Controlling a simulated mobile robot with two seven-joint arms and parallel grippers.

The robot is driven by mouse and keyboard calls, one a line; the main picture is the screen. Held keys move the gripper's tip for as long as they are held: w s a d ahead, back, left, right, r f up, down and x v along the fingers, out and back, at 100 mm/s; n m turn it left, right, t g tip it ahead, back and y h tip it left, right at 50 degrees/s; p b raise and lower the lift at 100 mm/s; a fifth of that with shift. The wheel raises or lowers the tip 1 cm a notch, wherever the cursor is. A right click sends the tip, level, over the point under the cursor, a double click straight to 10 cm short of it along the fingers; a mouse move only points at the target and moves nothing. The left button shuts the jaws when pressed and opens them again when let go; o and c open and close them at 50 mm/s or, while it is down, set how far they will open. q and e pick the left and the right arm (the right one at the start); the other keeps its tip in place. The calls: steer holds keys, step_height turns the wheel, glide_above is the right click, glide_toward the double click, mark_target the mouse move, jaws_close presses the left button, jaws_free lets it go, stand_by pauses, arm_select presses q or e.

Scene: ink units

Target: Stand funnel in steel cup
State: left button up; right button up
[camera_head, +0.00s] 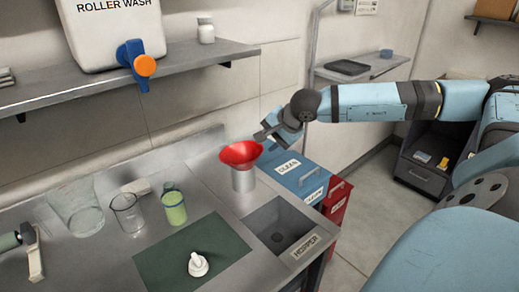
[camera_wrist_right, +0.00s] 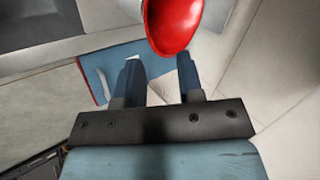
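The red funnel (camera_head: 240,153) sits wide end up at the mouth of the steel cup (camera_head: 243,180), looking slightly tilted. Its spout is hidden, so I cannot see how deep it sits. The cup stands on the steel counter near its back right edge. My right gripper (camera_head: 266,135) is just right of the funnel's rim. In the right wrist view the gripper (camera_wrist_right: 159,56) has its fingers apart, with nothing visible between them. The funnel (camera_wrist_right: 173,22) is just beyond the fingertips, overlapping the right finger's tip in the picture. My left gripper is not in view.
Glass beakers (camera_head: 128,212) and a green-filled container (camera_head: 174,206) stand left. A shelf with a white tank (camera_head: 110,35) hangs above.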

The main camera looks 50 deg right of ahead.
steer(key=shift+v, duration=1.45)
steer(key=shift+f, duration=0.1)
